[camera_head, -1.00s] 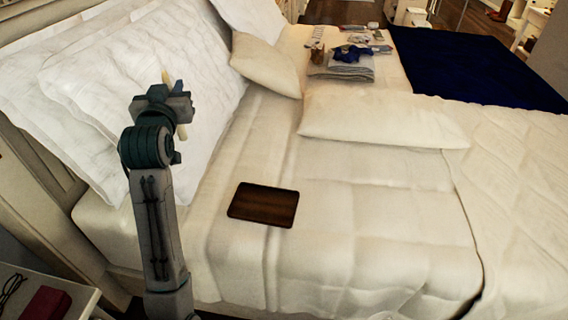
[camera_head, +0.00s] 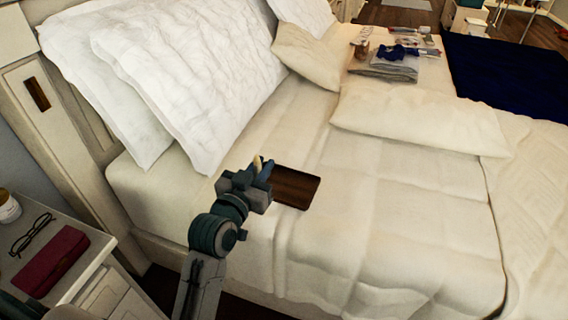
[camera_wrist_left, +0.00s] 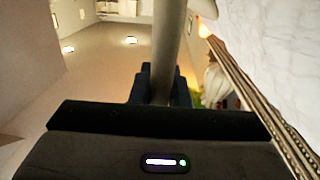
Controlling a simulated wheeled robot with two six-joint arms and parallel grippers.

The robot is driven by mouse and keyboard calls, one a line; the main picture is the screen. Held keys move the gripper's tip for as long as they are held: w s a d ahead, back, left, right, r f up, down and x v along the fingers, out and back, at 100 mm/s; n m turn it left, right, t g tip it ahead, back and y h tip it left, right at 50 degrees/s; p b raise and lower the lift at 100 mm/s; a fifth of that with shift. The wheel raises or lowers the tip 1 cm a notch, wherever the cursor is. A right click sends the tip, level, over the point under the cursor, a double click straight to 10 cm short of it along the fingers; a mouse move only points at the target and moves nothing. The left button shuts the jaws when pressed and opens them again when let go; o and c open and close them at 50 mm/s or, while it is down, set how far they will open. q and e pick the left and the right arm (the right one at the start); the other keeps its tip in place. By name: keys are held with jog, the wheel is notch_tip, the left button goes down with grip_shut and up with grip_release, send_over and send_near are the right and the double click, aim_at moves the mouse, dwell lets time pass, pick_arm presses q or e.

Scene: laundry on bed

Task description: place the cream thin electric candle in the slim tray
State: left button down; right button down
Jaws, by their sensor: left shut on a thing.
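The slim tray (camera_head: 297,187) is a dark brown wooden rectangle lying flat on the cream bedspread. My left gripper (camera_head: 262,174) is at the tray's left side in the head view and covers part of it. It is shut on the cream thin electric candle (camera_head: 257,160), of which only a short pale piece shows there. In the left wrist view the candle (camera_wrist_left: 168,45) is a slim rod rising from between the dark fingers to the top edge. The gap between candle and tray cannot be judged. My right gripper is not in view.
White pillows (camera_head: 190,75) lean at the headboard. A flat cream pillow (camera_head: 415,120) lies beyond the tray. Folded clothes (camera_head: 385,68) and small items lie at the far side. A nightstand at lower left holds glasses (camera_head: 32,234) and a red case (camera_head: 52,262). The bedspread right of the tray is clear.

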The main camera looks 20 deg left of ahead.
pick_arm(q)
jog(key=w+a+f, duration=0.1)
jog(key=w+f, duration=0.4)
jog(key=w, duration=0.8)
jog(key=shift+w, duration=0.15)
jog(key=c, duration=1.4)
grip_release()
jog(key=shift+a, duration=0.1)
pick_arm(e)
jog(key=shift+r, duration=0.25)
pick_arm(q)
jog(key=shift+s+a+r, duration=0.1)
jog(key=shift+s+a, duration=0.15)
jog(key=shift+s, duration=1.75)
jog(key=shift+s+a, duration=0.2)
jog(key=shift+s, duration=1.75)
jog(key=shift+s+a+r, duration=0.1)
jog(key=shift+s+a, duration=0.15)
jog(key=shift+s, duration=1.75)
